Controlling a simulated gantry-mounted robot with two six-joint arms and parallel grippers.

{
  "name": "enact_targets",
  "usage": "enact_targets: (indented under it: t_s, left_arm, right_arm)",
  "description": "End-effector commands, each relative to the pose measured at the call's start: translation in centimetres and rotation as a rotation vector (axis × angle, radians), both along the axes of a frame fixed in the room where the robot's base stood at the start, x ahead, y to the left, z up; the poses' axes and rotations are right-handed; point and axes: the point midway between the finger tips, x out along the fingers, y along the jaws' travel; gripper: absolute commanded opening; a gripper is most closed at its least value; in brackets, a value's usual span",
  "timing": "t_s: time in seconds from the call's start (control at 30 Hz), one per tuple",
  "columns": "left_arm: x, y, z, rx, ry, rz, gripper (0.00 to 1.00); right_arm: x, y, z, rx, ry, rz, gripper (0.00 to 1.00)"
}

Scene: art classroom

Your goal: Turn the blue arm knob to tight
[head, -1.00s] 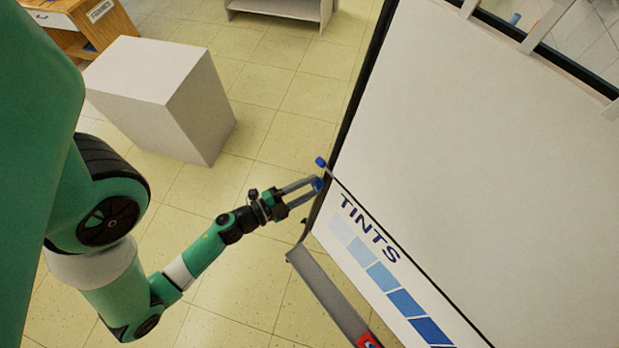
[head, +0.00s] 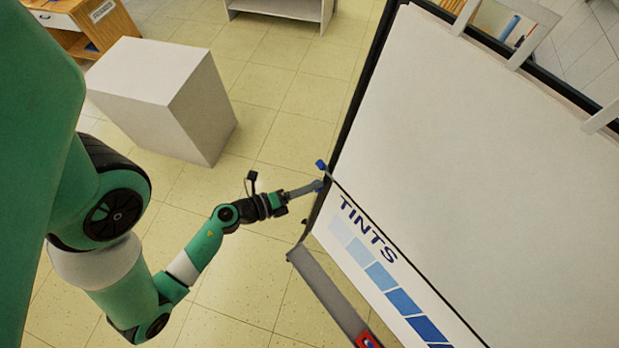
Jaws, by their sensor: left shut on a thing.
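The easel board (head: 470,160) fills the right side, with a "TINTS" sheet (head: 385,270) on its lower left. At its left edge is a blue knob (head: 320,186), mostly hidden by my fingers. My left gripper (head: 316,187) reaches it from the left and is shut on it, the fingers seen nearly edge-on. Just above, a second small blue piece (head: 321,164) sits on the end of a short grey rod that meets the board's edge. No tight or loose marking can be read. My right gripper is not in view.
A grey ledge (head: 325,295) with a red item (head: 368,341) on it runs along the board's lower edge. A white block (head: 165,100) stands on the tiled floor to the left. The floor between block and board is clear.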

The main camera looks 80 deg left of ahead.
Motion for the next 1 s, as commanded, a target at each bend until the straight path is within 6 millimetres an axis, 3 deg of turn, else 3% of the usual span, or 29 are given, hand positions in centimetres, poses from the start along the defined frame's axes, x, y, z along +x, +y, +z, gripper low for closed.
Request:
enact_targets:
  t_s: [0.3, 0.83, 0.87, 1.0]
  left_arm:
    - [0.01, -0.01, 0.00, 0.109, 0.057, -0.024, 0.00]
    - [0.01, -0.01, -0.03, 0.130, 0.069, -0.028, 0.00]
    - [0.01, -0.01, -0.03, 0.130, 0.069, -0.028, 0.47]
    - [0.01, -0.01, -0.01, 0.129, 0.068, -0.028, 0.72]
  right_arm:
    - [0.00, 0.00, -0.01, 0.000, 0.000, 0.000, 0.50]
    - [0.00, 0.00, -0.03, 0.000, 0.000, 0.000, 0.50]
    - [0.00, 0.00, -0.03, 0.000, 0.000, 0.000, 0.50]
    - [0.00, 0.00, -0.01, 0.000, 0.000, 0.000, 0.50]
